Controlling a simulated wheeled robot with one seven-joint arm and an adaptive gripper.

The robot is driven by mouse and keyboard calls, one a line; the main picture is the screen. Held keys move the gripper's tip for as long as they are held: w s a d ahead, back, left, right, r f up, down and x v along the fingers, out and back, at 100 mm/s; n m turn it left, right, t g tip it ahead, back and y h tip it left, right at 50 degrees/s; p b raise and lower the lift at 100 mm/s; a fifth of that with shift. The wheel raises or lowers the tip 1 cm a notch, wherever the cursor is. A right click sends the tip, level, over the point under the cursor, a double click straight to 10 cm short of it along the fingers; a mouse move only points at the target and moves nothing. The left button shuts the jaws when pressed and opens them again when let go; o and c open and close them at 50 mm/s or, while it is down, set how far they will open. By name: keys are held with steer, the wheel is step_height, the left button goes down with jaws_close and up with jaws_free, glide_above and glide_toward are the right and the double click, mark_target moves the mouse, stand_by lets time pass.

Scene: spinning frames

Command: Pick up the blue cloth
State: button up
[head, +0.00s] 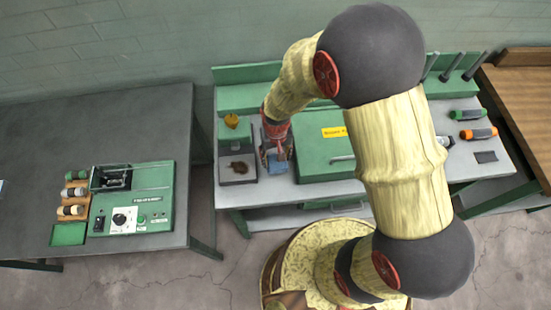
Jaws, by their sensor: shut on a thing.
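The blue cloth (277,167) is a small blue patch at the front of the bench, between the grey tray and the green box. My gripper (275,156) points down at the cloth, its fingers closed on it. The fingers hide part of the cloth. I cannot tell whether the cloth is still touching the bench top.
A grey tray (238,178) with a brown patch sits left of the cloth, with a yellow object (231,120) behind. A green box (312,150) stands close on the right. Green (468,114) and orange (478,133) tools lie further right. A control panel (135,205) is on the left table.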

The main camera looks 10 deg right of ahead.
steer(key=s+d+r+p, duration=0.1)
steer(key=s+d+r, duration=0.3)
steer(key=s+r, duration=0.5)
steer(key=s, duration=0.4)
steer(key=shift+d, duration=0.15)
steer(key=o, duration=0.4)
steer(key=c, duration=0.4)
